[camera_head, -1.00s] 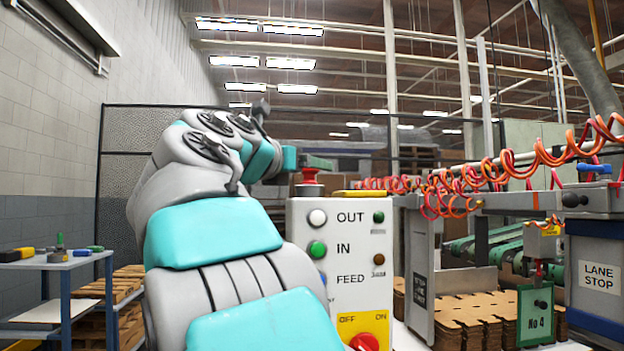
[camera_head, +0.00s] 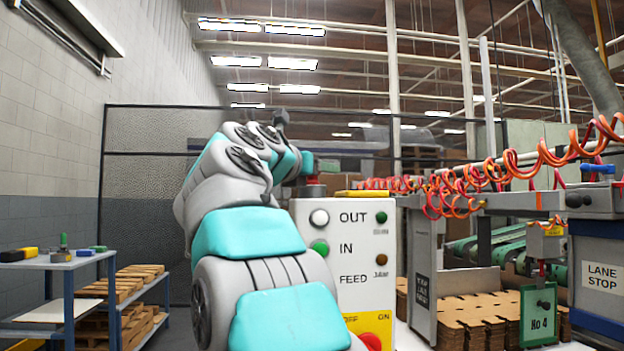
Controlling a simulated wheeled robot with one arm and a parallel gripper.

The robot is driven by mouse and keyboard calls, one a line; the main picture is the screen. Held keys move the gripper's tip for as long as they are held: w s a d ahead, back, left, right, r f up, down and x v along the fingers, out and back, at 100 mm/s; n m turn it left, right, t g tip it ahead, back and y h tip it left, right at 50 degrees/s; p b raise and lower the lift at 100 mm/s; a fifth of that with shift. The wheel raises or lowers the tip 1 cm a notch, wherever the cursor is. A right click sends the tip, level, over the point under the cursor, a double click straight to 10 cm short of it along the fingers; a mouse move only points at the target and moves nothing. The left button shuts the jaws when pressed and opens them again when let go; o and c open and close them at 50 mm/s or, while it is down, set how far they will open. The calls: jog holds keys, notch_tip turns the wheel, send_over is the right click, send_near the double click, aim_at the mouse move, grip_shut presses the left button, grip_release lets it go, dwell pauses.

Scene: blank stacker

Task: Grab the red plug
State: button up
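No part is clearly marked as the red plug. A small red piece (camera_head: 541,268) also shows above the green "No 4" sign at the right. My grey and teal arm rises in front of the box's left side and bends away toward the knob-like piece. Its far end is beside and above that piece in the picture; I cannot tell whether they touch.
The control box (camera_head: 366,262) has OUT, IN and FEED buttons and a red switch on yellow. Orange coiled hoses (camera_head: 470,183) hang over the stacker at the right. A blue table (camera_head: 85,265) with small items and pallets stand at the left.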

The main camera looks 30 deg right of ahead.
grip_shut()
jog(key=shift+r, duration=0.1)
dwell(0.5)
jog(key=shift+r, duration=1.4)
jog(key=shift+r, duration=0.2)
